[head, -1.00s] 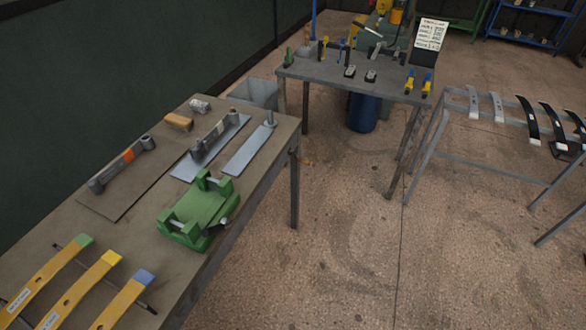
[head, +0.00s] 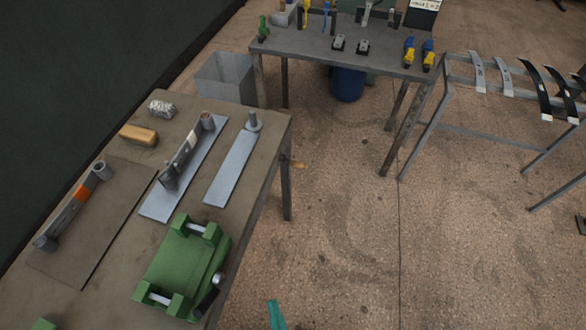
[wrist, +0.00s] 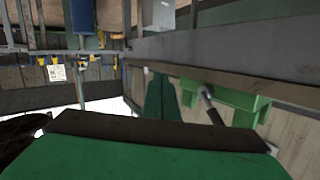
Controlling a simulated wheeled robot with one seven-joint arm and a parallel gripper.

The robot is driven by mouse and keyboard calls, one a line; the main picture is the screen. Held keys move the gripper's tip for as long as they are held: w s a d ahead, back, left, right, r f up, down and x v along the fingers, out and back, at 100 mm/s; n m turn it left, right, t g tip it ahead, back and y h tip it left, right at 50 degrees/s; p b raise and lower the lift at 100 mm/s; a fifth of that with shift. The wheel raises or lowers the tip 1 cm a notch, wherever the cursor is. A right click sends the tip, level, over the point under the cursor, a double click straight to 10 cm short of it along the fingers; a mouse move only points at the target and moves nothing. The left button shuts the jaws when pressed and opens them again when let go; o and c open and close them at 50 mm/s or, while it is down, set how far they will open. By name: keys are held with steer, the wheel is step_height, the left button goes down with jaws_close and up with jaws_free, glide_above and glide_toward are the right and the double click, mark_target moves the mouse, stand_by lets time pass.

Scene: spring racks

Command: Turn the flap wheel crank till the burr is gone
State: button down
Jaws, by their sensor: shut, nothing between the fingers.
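A green fixture (head: 180,262) stands on the near right edge of the left bench, with two raised ends. A crank with a black handle (head: 208,301) is on its right side, over the bench edge. In the wrist view the green fixture (wrist: 225,100) is at right, with the crank's metal arm and black handle (wrist: 215,115) pointing toward the camera. I cannot make out a flap wheel or a burr. My gripper (head: 276,314) shows as a teal tip at the bottom of the head view, right of the fixture and apart from it. It is shut and empty.
The left bench (head: 105,258) also holds grey plates, an arm with an orange band (head: 80,194) and a tan block (head: 138,135). A tool table (head: 310,48), a blue drum (head: 347,85) and a rack of leaf springs (head: 480,125) stand beyond.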

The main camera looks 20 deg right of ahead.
steer(key=w+d+f+m+t+h, duration=0.35)
steer(key=w+f+m, duration=0.7)
steer(key=w, duration=0.35)
steer(key=m+g+h, duration=0.2)
steer(key=m+h, duration=0.6)
steer(key=m, duration=0.4)
glide_toward(297, 163)
steer(key=shift+m, duration=0.45)
steer(key=w+d, duration=0.3)
steer(key=w, duration=0.1)
steer(key=shift+d, duration=0.4)
